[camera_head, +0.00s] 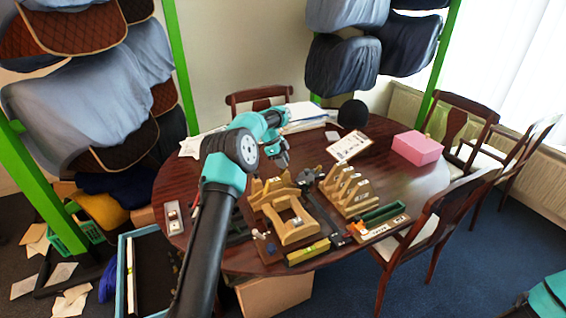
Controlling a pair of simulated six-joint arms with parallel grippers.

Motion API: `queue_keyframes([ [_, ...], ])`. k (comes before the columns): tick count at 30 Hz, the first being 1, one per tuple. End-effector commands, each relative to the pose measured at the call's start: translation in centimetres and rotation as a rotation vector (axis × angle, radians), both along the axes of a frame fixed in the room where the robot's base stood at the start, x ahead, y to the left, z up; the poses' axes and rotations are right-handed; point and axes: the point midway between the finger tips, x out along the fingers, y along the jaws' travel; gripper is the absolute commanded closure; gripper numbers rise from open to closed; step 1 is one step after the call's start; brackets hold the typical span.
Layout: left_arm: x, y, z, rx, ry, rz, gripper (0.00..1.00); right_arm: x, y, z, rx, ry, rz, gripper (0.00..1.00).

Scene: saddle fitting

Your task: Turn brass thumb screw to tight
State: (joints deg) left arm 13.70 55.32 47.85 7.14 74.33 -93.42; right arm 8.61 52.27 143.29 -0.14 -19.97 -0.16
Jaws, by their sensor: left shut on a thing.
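My left arm reaches in from the bottom left over the table. My left gripper (283,163) points down at the back of the tan wooden fittings in the middle of the table. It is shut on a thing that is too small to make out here. A tan wooden stand (273,190) is just below and in front of it. I cannot pick out the brass thumb screw at this size. Of my right arm, only a teal part shows at the bottom right corner; its gripper is out of view.
On the round dark wood table (400,185) are a slotted wooden rack (350,192), a tan wooden frame (290,226), a yellow-green level (308,252), a green tray (384,212), a pink box (417,148) and a paper stack (305,113). Chairs surround it. The table's right side is fairly clear.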

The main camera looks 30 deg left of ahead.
Motion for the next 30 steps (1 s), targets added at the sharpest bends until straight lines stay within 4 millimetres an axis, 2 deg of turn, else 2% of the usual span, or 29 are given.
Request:
queue_keyframes([
  [7,0.06,0.05,-0.03,-0.002,-0.002,-0.071,0.97,0.00,0.00,0.00,0.000,0.000,0.000,0.57],
  [19,0.04,0.05,-0.02,-0.001,-0.002,-0.081,0.96,0.00,0.00,0.00,0.000,0.000,0.000,0.57],
  [20,0.04,0.05,-0.03,-0.001,-0.002,-0.081,0.72,0.00,0.00,0.00,0.000,0.000,0.000,0.57],
  [27,0.04,0.04,-0.03,-0.001,-0.002,-0.081,0.49,0.00,0.00,0.00,0.000,0.000,0.000,0.57],
  [30,0.04,0.03,-0.02,-0.001,-0.002,-0.080,0.48,0.00,0.00,0.00,0.000,0.000,0.000,0.57],
])
